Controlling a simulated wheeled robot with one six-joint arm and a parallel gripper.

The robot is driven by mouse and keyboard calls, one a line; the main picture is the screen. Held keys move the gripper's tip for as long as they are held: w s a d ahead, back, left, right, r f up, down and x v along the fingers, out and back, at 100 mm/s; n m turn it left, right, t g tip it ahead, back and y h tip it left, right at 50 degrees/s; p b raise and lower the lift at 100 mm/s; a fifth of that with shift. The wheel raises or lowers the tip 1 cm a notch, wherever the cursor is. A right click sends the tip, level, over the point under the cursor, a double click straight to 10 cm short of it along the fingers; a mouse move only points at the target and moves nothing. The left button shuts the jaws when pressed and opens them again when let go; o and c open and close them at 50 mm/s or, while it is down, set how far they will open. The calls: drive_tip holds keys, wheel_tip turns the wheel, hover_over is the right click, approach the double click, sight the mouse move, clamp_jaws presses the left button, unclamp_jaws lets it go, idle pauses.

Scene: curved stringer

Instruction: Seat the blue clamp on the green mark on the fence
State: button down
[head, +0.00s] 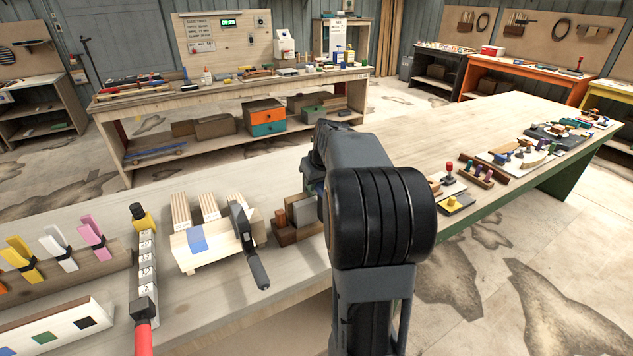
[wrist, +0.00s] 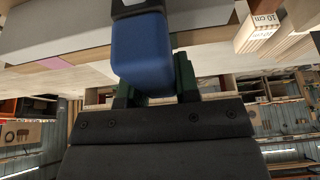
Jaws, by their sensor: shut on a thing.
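My gripper (wrist: 154,82) is shut on a blue block-like thing, which I take for the blue clamp (wrist: 142,45). In the wrist view its dark green fingers stand on both sides of it, and a dark part with a light edge shows at its top. In the head view my own arm hides most of the gripper and clamp. A pale strip, probably the fence (head: 65,321), lies at the lower left of the head view. It carries the green mark (head: 44,338) and a dark square. The clamp is well away from that mark.
A wooden rack (head: 70,275) holds yellow, white and pink clips. A pale block (head: 193,252) with blue tape and a black-handled clamp (head: 247,247) stands nearer my arm. A red-handled bar (head: 146,270) lies between. Small items line the bench's right edge; its middle is clear.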

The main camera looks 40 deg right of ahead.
drive_tip(key=shift+f+b, duration=0.5)
drive_tip(key=c, duration=0.8)
unclamp_jaws()
drive_tip(key=v, duration=1.4)
drive_tip(key=shift+w, duration=0.1)
drive_tip(key=shift+f, duration=0.1)
